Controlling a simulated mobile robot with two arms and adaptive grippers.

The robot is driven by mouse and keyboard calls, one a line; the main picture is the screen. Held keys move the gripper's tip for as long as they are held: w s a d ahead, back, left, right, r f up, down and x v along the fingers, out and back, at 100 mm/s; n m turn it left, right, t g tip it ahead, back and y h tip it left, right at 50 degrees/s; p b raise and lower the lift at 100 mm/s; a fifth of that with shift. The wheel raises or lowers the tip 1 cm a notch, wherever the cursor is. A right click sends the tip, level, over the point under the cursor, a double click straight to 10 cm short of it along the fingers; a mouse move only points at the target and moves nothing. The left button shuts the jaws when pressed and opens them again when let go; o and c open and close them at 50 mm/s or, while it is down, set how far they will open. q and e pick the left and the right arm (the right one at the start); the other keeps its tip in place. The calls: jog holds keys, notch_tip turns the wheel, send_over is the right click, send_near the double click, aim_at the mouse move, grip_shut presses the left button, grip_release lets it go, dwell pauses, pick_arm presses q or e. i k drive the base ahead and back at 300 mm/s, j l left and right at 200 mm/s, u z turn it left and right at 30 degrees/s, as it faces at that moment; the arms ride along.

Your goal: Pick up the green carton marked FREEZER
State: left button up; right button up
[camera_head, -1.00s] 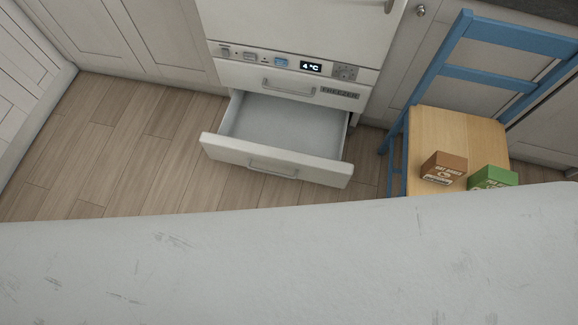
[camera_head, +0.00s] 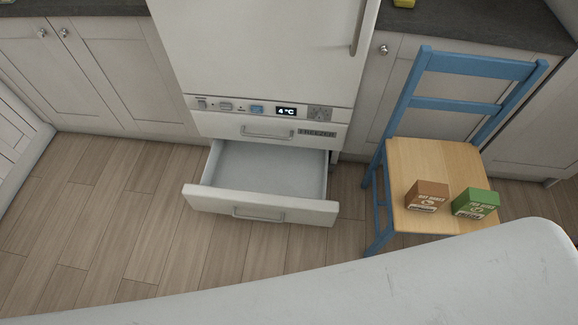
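A green carton (camera_head: 476,203) stands on the wooden seat of a blue chair (camera_head: 437,165) at the right. A white label with dark print is on its front face; the print is too small to read. A brown carton (camera_head: 427,196) stands just to its left, with a small gap between them. Both cartons show in full. Neither of my grippers is in view.
A white fridge (camera_head: 262,60) stands at the back, with its lower drawer (camera_head: 262,206) pulled out and empty. The label above it reads FREEZER. A pale, scuffed surface (camera_head: 400,285) fills the front. Wooden floor (camera_head: 120,230) is clear at the left.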

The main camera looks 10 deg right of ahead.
aim_at(473, 204)
jog(key=k+l+z, duration=0.4)
jog(key=l+z, duration=0.15)
jog(key=k+l+z, duration=0.15)
jog(key=l+z, duration=0.15)
jog(key=k+l+z, duration=0.1)
jog(key=l+z, duration=0.15)
jog(key=l, duration=0.15)
